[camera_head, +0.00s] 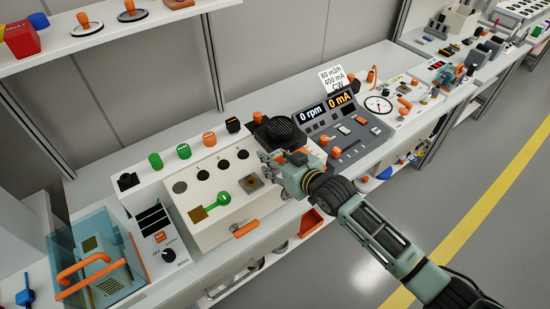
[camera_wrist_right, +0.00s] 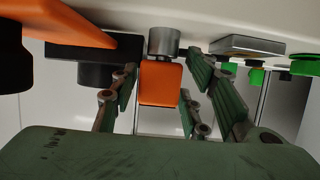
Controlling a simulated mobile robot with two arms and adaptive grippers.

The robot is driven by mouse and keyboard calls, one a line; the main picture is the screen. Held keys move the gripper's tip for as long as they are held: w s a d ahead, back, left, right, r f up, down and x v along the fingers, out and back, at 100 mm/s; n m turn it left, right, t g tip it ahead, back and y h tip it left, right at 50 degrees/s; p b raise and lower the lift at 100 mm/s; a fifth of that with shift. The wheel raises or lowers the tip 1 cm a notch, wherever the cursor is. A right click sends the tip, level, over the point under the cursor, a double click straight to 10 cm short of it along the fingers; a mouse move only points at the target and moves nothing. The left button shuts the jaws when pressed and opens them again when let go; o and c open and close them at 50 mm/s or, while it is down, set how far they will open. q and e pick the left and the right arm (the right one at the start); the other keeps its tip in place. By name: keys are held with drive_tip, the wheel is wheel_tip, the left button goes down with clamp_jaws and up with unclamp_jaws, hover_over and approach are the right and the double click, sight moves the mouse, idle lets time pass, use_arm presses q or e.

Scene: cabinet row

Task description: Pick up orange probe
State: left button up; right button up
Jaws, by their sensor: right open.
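An orange block with a grey metal cylinder on it, which looks like the orange probe (camera_wrist_right: 160,84), shows in the middle of the right wrist view. My right gripper (camera_wrist_right: 160,100) is open, with a green ribbed finger on either side of the block; I see no finger clearly touching it. In the head view the right gripper (camera_head: 274,165) is over the right end of the white panel box. I cannot tell there which orange piece is the probe, as the hand covers part of the box. My left gripper is not in view.
The white panel box (camera_head: 205,222) carries sockets and a green piece (camera_head: 223,198). Green, orange and black knobs (camera_head: 209,138) line its back. A black round device (camera_head: 278,131) and a grey console (camera_head: 350,139) stand close to the hand. A clear blue tank (camera_head: 90,270) is lower left.

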drive_tip(key=shift+c, duration=0.2)
drive_tip(key=c, duration=0.9)
